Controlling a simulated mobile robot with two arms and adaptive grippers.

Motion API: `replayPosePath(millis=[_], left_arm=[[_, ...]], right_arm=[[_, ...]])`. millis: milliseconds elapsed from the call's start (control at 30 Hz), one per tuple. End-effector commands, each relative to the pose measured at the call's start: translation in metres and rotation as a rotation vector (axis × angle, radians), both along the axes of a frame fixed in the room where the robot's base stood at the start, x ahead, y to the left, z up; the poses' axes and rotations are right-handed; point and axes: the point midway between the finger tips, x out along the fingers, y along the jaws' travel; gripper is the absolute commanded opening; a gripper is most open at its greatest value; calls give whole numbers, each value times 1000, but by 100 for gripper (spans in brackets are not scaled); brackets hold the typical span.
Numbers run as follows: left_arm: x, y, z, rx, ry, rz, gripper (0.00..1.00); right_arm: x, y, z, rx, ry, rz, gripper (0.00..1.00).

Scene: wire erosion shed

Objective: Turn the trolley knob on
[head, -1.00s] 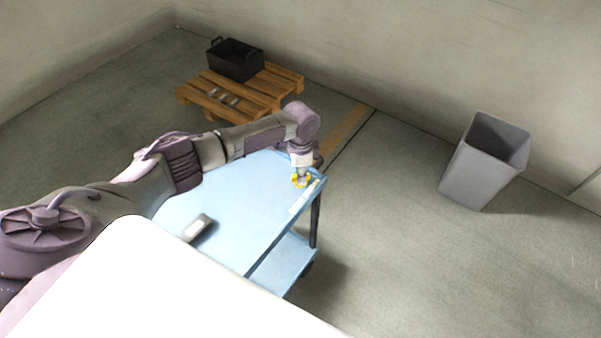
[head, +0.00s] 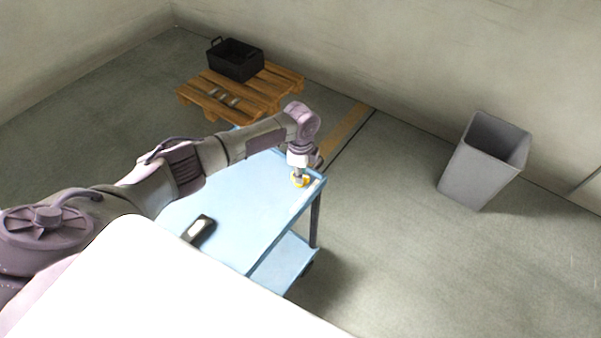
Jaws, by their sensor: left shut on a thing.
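The light blue trolley (head: 232,215) stands in the middle of the view, with a flat top and a lower shelf. My left gripper (head: 299,178) points down over that corner and is shut on the knob. The fingertips largely hide the knob, so I cannot read its setting. My right gripper is not in view.
A dark grey handheld item (head: 199,229) lies on the trolley top. A wooden pallet (head: 283,82) behind bears a black crate (head: 236,61) and several small metal pieces. A grey bin (head: 482,165) stands at the right. The floor between trolley and bin is clear.

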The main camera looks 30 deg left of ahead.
Motion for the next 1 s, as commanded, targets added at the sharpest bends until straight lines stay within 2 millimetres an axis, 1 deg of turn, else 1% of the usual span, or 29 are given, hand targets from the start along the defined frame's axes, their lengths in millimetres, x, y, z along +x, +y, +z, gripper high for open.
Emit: replayPosePath(millis=[700, 1000], left_arm=[[0, 1, 0, 1, -2, -677, 0], [1, 1, 0, 2, -1, -916, 0]], right_arm=[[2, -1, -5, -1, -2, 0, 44], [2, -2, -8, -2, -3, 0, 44]])
